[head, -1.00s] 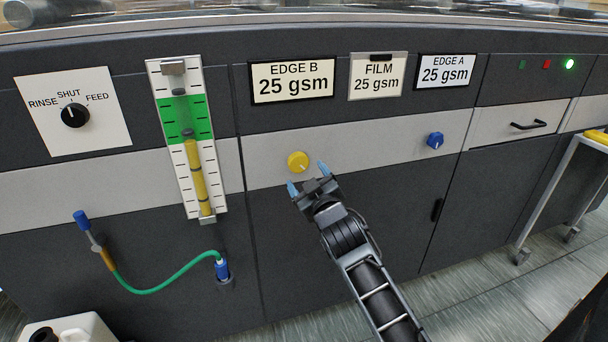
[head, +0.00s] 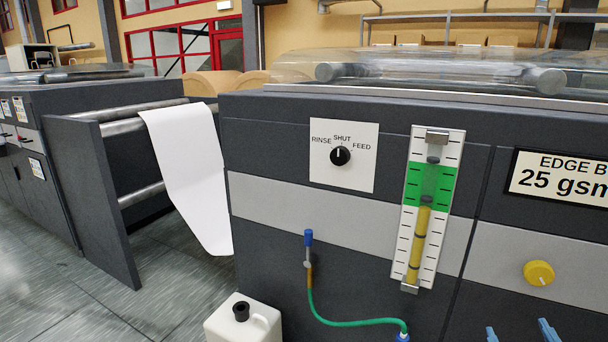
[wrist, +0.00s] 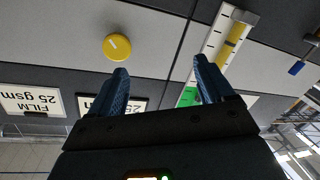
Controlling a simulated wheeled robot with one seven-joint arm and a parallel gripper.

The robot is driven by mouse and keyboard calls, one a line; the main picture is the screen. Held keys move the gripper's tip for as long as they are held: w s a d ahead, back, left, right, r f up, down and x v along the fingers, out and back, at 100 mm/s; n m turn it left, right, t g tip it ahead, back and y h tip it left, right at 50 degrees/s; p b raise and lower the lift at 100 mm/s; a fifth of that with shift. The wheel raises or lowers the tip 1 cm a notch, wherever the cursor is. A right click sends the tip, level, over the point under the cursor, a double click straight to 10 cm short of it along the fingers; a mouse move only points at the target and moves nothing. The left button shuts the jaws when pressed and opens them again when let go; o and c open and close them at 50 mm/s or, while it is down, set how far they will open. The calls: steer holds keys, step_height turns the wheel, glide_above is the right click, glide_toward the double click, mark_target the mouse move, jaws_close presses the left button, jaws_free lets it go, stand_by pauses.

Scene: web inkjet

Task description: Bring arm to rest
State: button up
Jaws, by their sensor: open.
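My gripper (head: 521,333) shows only as two blue fingertips at the bottom right edge of the head view; the rest of my arm is out of that picture. In the wrist view my gripper (wrist: 160,78) is open, with two blue fingers apart and nothing between them. The yellow knob (head: 539,273) is on the grey band of the machine front, above and near the fingertips in the head view. The yellow knob also shows in the wrist view (wrist: 117,46), beyond the left finger and apart from it.
A gauge (head: 428,205) with a green zone and a selector dial (head: 340,156) pointing to SHUT are on the panel. A green hose (head: 340,322) hangs below, near a white canister (head: 243,322). White paper web (head: 190,175) hangs at left. Floor (head: 60,270) is clear there.

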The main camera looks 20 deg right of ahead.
steer(key=s+a+f+n+t+y, duration=0.1)
steer(key=s+a+y, duration=0.3)
steer(key=a, duration=0.5)
steer(key=s+a+n+t+y, duration=0.1)
steer(key=s+a+y, duration=0.1)
steer(key=s+a, duration=0.6)
steer(key=s+a+r+y+p, duration=0.1)
steer(key=s+a+r+y, duration=0.4)
steer(key=s+a, duration=0.5)
steer(key=shift+a+r+n+g, duration=0.3)
steer(key=shift+a+r+n, duration=0.1)
steer(key=shift+a+r, duration=0.15)
steer(key=shift+s, duration=0.1)
stand_by(0.4)
